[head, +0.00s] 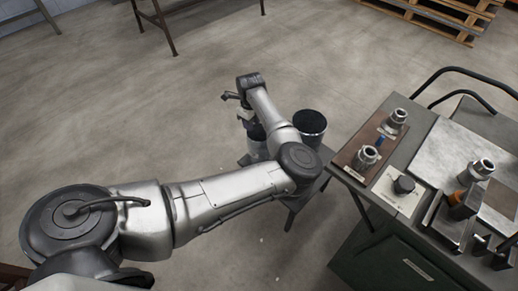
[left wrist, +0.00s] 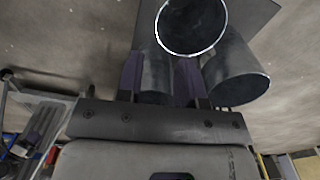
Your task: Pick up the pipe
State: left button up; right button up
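In the head view a dark, open-topped pipe (head: 310,128) stands upright on a small low stand (head: 318,180). A second grey pipe (head: 256,141) is beside it, partly hidden by my left arm. My left gripper (head: 244,115) is over the left side of the stand. In the left wrist view its two purplish fingers (left wrist: 158,82) are on either side of a grey pipe (left wrist: 156,70). Whether they press on it cannot be made out. Two more pipe ends show there, one at the top (left wrist: 193,22) and one at the right (left wrist: 236,78). My right gripper is not in view.
Pallets (head: 450,18) are at the back right. The floor left of the stand is clear.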

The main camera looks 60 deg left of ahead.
aim_at(252, 144)
pick_arm(q)
notch_tip(252, 144, down, 8)
jog(key=b, duration=0.3)
jog(key=shift+f, duration=0.25)
notch_tip(252, 144, down, 4)
jog(key=b, duration=0.3)
jog(key=shift+s+f+b, duration=0.1)
jog(key=shift+b, duration=0.2)
jog(key=shift+f, duration=0.5)
jog(key=shift+r, duration=0.1)
jog(key=shift+c, duration=1.2)
grip_shut()
